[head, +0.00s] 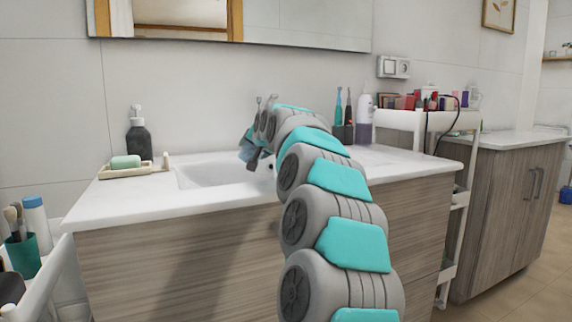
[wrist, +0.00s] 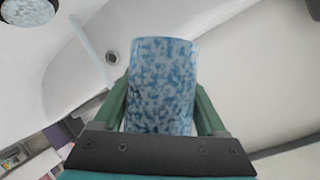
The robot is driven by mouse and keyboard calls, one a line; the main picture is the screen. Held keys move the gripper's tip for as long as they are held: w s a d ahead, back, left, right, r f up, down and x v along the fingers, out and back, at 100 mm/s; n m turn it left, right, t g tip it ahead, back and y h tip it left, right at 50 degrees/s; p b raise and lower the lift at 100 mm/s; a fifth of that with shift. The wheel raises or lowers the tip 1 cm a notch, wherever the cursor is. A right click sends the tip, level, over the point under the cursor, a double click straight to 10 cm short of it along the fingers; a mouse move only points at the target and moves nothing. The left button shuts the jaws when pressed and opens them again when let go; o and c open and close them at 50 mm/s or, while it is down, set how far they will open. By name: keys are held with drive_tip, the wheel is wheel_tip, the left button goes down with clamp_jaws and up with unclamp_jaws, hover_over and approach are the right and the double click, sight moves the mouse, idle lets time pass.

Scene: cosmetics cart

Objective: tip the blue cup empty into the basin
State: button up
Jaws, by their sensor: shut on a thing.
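The blue speckled cup (wrist: 163,85) is between the two green fingers of my gripper (wrist: 162,108) in the wrist view. My gripper is shut on it. In the head view the cup (head: 249,153) is small, tilted and partly covered by my gripper, above the white basin (head: 210,174). The cup's inside is hidden, so I cannot tell whether anything is in it. The basin (wrist: 75,70) also shows below the cup in the wrist view, with a round drain-like hole (wrist: 112,57).
A dark soap bottle (head: 138,140) and a green soap bar on a tray (head: 125,170) stand left of the basin. Toothbrushes and a purple-white dispenser (head: 364,125) stand at the right. A cart with cosmetics (head: 425,118) is further right. A mirror (head: 290,25) hangs above.

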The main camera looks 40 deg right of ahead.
drive_tip(key=shift+s+d+f, duration=0.1)
drive_tip(key=shift+d+f, duration=0.05)
drive_tip(key=shift+d, duration=0.05)
drive_tip(key=shift+f+m+t+y, duration=0.5)
drive_tip(key=shift+f+m+y, duration=0.1)
drive_tip(key=shift+m, duration=0.5)
drive_tip(key=shift+d, duration=0.1)
drive_tip(key=shift+d+f+p, duration=0.1)
drive_tip(key=shift+p, duration=0.25)
drive_tip(key=shift+m+y, duration=0.3)
drive_tip(key=shift+a, duration=0.2)
drive_tip(key=shift+d+r, duration=0.1)
drive_tip(key=shift+r, duration=0.15)
